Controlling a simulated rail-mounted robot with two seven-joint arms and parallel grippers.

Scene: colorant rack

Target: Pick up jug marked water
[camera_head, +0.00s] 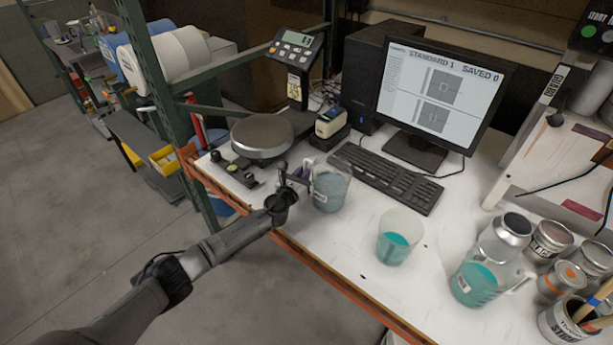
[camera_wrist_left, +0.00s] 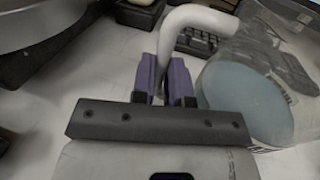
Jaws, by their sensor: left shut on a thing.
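A clear jug (camera_head: 331,188) with pale blue-grey liquid stands on the white table, left of the keyboard; a small label shows low on its side, too small to read. My left gripper (camera_head: 292,184) reaches in from the left and is at the jug's near-left side. In the left wrist view the purple fingers of my left gripper (camera_wrist_left: 176,80) are shut on the pale curved jug handle (camera_wrist_left: 198,20). The jug body (camera_wrist_left: 250,95) is to the right of the fingers there. I cannot tell whether the jug's base touches the table. My right gripper is out of view.
A scale (camera_head: 262,136) stands behind the gripper at the left. The keyboard (camera_head: 388,177) and monitor (camera_head: 440,92) are behind the jug. A beaker (camera_head: 399,237) and another jug (camera_head: 477,283), both with teal liquid, stand to the right, near several cans. A green post (camera_head: 165,90) rises at the left.

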